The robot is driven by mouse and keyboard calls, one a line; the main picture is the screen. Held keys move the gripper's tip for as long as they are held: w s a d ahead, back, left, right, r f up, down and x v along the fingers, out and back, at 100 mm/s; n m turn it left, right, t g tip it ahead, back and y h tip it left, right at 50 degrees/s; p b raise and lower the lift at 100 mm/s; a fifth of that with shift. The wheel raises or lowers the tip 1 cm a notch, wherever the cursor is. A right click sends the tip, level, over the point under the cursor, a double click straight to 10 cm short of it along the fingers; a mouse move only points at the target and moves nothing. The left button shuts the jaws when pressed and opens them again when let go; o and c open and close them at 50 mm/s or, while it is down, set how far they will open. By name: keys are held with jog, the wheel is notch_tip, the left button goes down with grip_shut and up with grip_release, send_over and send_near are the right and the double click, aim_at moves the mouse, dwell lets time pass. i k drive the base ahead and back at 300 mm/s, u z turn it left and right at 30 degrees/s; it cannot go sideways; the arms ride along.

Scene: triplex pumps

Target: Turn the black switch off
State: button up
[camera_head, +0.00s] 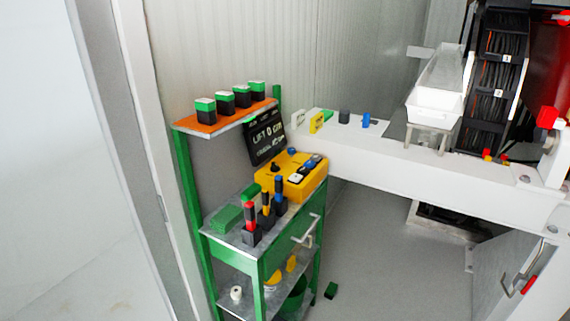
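A yellow control box (296,178) sits on the top of a green metal cart at the middle of the head view. A small black switch (274,169) stands up from the left part of the box's top. It is too small to tell which way it is turned. White, black and blue controls (308,167) are on the right part of the box. My gripper is not in view, and nothing touches the box's switch.
The green cart (268,264) also holds dark-handled tools (250,222) and a green block (227,218). A shelf (235,117) with several green-topped batteries and a black sign (266,137) rise behind. A white beam (440,172) runs right. Grey floor (372,250) is mostly clear.

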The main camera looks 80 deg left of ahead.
aim_at(274, 169)
jog(key=u, duration=0.1)
jog(key=i, duration=2.5)
jog(key=z, duration=0.15)
jog(key=k, duration=0.2)
jog(key=u, duration=2.85)
